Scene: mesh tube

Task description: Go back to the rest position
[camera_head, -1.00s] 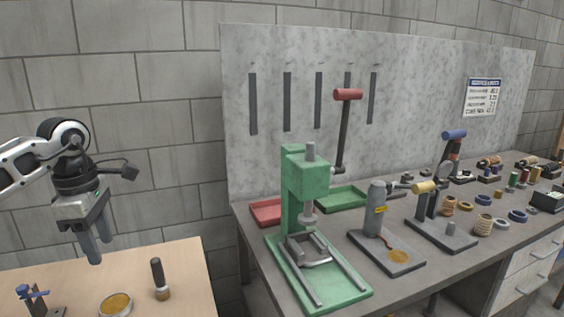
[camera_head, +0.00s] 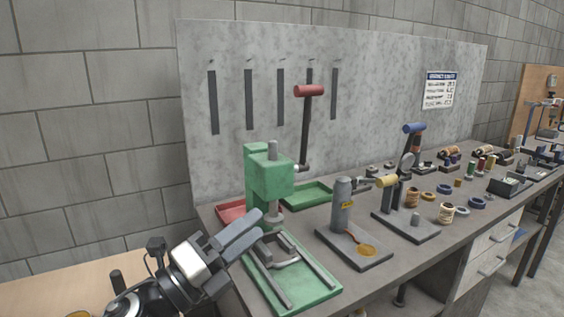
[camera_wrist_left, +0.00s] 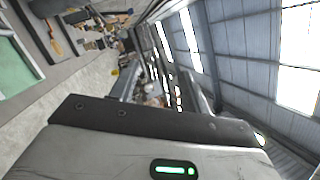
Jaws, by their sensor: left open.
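My left gripper (camera_head: 257,222) comes in at the bottom left of the head view, its two fingers pointing up and to the right. The fingers are open with nothing seen between them. They overlap the left edge of the green press (camera_head: 268,178) in the picture; whether they touch it I cannot tell. In the left wrist view the gripper's body fills the bottom, and the view is tilted toward the room and ceiling. My right gripper is not in view.
The grey workbench (camera_head: 462,250) runs to the right with a green tray (camera_head: 308,196), a red tray (camera_head: 232,210), a grey bottle-like tool (camera_head: 341,207) and several spools. A wooden table (camera_head: 45,288) lies at the lower left. A grey panel (camera_head: 225,60) stands behind.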

